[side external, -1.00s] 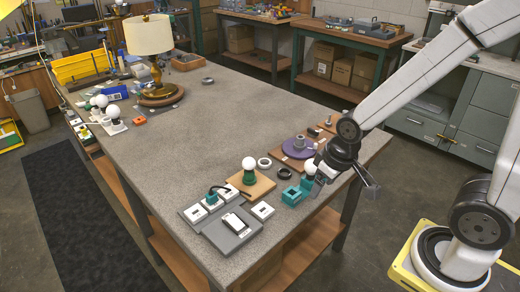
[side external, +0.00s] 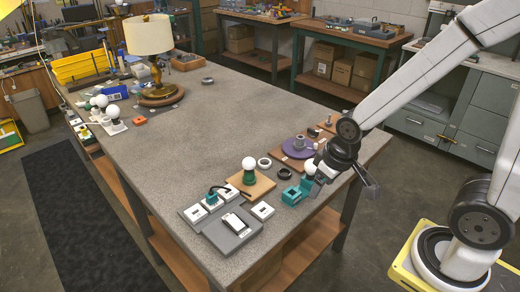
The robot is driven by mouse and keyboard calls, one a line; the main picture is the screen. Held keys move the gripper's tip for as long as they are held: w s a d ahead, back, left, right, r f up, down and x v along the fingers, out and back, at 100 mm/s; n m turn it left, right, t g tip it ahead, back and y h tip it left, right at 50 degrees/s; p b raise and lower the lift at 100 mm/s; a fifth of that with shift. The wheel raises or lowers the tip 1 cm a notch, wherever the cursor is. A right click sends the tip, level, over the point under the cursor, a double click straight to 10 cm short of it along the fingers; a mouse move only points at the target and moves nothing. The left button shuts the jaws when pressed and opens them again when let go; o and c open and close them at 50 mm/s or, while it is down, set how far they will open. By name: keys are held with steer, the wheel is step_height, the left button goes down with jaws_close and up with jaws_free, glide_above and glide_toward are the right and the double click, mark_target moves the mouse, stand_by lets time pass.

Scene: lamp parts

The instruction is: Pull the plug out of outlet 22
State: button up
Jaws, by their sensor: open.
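A teal plug (side external: 212,197) with a short black cord sits in the middle one of a row of white outlets on the grey board (side external: 190,217) at the table's near edge. A white outlet (side external: 194,212) to its left and another (side external: 230,193) to its right show no plug. The numbers are too small to read, so I cannot tell which is outlet 22. My gripper (side external: 314,188) is open, well to the right of the plug, beside a teal fixture (side external: 292,196). Its fingertips are small and partly merged with the parts behind.
A white switch (side external: 235,223) and a separate white outlet (side external: 262,211) lie near the plug. A bulb in a green socket (side external: 249,175) stands on a wooden board between plug and gripper. A purple disc (side external: 299,148) and dark rings lie behind. The table's middle is clear.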

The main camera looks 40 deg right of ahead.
steer(key=shift+c, duration=0.2)
steer(key=n+g, duration=0.3)
steer(key=n, duration=1.4)
glide_above(210, 192)
steer(key=f, duration=0.7)
steer(key=shift+s+d, duration=0.15)
steer(key=shift+d, duration=0.05)
steer(key=shift+w+a+f+n, duration=0.2)
steer(key=shift+a+n, duration=0.1)
steer(key=shift+n, duration=0.2)
steer(key=shift+f, duration=3.85)
